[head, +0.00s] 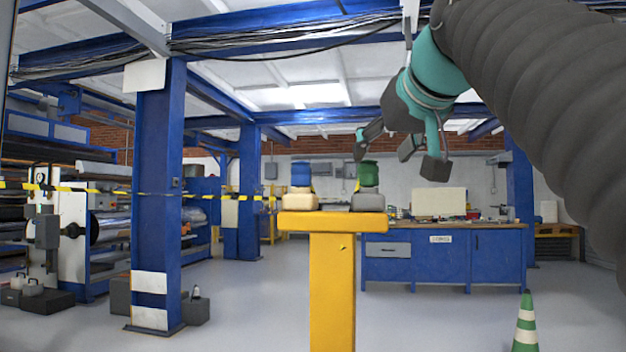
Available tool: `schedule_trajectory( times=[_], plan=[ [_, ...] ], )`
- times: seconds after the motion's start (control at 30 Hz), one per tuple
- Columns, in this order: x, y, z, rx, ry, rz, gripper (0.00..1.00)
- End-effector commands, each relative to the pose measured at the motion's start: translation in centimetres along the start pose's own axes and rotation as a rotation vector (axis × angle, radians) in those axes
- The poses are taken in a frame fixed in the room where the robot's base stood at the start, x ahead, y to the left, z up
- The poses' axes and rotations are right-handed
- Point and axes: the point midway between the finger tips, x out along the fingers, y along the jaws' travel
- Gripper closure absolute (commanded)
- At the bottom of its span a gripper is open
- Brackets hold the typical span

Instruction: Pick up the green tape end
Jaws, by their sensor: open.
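A small green piece (368,174), which looks like the green tape end, stands upright on a grey block (366,202) at the right of a yellow stand's top (332,223). A blue piece (301,174) stands on a beige block (299,200) at the left of the same top. My gripper (398,158), teal with dark finger pads, is open and empty. It hangs from the upper right, its fingers spread above and to the right of the green piece. In the picture the left finger's pad is close to the green piece's top; I cannot tell if they touch.
A blue workbench (445,258) with items on it stands behind, to the right. A green and white cone (525,325) is at the lower right. A blue pillar (158,190) and film roller machinery (105,225) are at left. The floor around the stand is clear.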

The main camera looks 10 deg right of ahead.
Motion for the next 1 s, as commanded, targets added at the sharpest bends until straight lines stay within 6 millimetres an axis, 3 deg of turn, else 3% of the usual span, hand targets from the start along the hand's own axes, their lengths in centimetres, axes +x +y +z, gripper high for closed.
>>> schedule_trajectory(
  times=[0.37, 0.7, 0.93, 1.0],
  plan=[
    [2.6, -0.1, 0.0, -0.001, -0.002, 0.000, 0.36],
    [6.7, -0.2, -0.1, -0.001, 0.000, 0.000, 0.36],
    [6.8, -0.2, -0.1, 0.000, 0.000, 0.001, 0.36],
    [6.8, -0.2, -0.1, 0.000, 0.000, 0.001, 0.54]
  ],
)
